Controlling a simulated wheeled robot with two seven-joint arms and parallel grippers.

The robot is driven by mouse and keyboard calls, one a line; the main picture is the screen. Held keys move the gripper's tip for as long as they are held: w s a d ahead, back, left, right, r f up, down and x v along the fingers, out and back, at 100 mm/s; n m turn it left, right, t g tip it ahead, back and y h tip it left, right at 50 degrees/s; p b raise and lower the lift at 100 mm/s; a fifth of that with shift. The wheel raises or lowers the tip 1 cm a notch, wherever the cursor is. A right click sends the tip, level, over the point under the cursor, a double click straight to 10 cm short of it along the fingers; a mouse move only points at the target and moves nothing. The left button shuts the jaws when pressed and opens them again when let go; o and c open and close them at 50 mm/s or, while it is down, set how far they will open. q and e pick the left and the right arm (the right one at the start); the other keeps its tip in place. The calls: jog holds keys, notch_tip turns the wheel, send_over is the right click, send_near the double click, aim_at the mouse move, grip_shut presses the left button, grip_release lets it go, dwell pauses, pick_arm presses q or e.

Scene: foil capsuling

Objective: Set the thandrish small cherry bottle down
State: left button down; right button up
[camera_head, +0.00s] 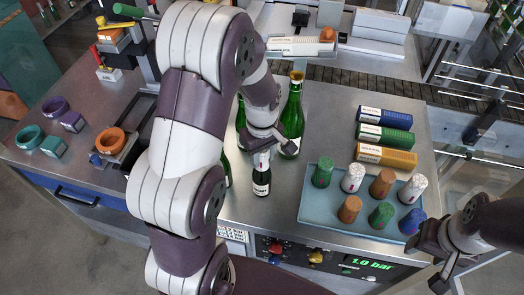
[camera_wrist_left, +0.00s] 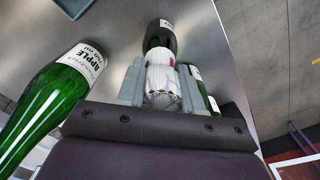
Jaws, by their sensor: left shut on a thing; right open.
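The small dark bottle (camera_head: 261,184) with a white label is upright near the front of the steel worktop. Its neck wears a white foil capsule with reddish marks, seen in the left wrist view (camera_wrist_left: 163,80). My left gripper (camera_head: 263,148) is shut on the bottle at this capsule, pointing down from above. The dark body shows beyond the fingers in the left wrist view (camera_wrist_left: 160,38). Whether the base touches the worktop I cannot tell. My right gripper (camera_head: 437,258) is open and empty at the lower right, beyond the blue tray.
Green bottles stand close by, one with an apple label (camera_wrist_left: 83,62), also in the head view (camera_head: 292,118). A blue tray (camera_head: 312,212) of several coloured capsules lies to the right. Capsule stacks (camera_head: 386,157) lie behind it. A control panel (camera_head: 330,257) is at the front.

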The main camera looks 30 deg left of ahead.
pick_arm(q)
jog(key=shift+f, duration=0.1)
jog(key=c, duration=0.7)
grip_release()
jog(key=shift+s, duration=0.1)
jog(key=shift+c, duration=0.2)
